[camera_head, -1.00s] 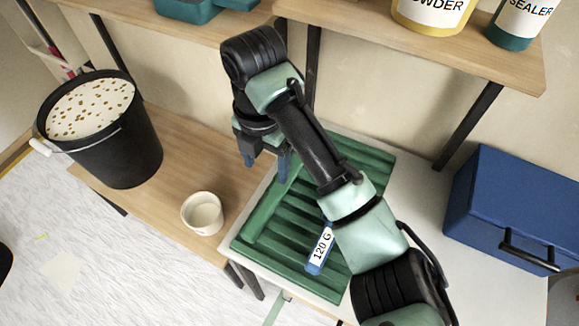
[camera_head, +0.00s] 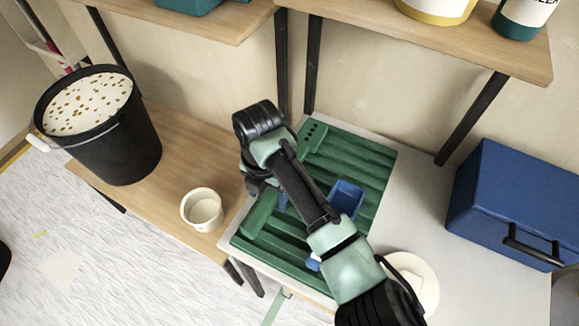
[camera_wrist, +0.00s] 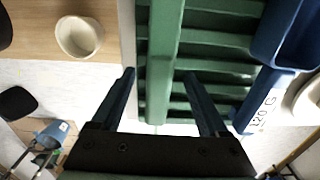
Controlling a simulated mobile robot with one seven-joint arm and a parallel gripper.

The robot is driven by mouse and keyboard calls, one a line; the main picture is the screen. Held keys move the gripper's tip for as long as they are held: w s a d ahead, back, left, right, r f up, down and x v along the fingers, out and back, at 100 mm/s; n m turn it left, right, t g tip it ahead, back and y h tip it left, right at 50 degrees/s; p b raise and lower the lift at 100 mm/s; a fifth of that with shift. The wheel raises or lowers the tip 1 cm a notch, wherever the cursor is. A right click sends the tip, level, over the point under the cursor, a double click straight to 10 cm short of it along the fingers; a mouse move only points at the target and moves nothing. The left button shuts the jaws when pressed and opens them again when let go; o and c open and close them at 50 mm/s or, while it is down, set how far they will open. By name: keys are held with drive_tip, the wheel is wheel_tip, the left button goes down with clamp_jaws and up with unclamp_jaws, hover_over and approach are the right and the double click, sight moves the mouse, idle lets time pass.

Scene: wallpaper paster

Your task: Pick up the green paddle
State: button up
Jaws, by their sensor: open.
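The green paddle (camera_head: 262,214) lies along the left side of the ribbed green tray (camera_head: 372,160). Its colour nearly matches the tray, and my arm hides its middle. A dark-holed end (camera_head: 314,131) shows at the tray's far edge and seems to be part of it. In the wrist view a long green bar, apparently the paddle's handle (camera_wrist: 163,50), runs up the picture between my fingers. My gripper (camera_wrist: 160,76) is open, with one blue finger on either side of the bar. I cannot tell how far above it the fingers are. Nothing is held.
A blue open container (camera_head: 347,196) and a blue "120 G" item (camera_wrist: 262,108) lie on the tray, right of my gripper. A white cup (camera_head: 202,211) and a black bucket (camera_head: 125,140) stand left. A blue toolbox (camera_head: 505,205) stands right. Shelves (camera_head: 500,50) overhang the back.

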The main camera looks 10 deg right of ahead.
drive_tip(key=shift+f, duration=0.1)
drive_tip(key=shift+c, duration=0.3)
clamp_jaws()
wheel_tip(320, 180, up, 10)
idle(0.6)
drive_tip(key=c, duration=0.8)
unclamp_jaws()
clamp_jaws()
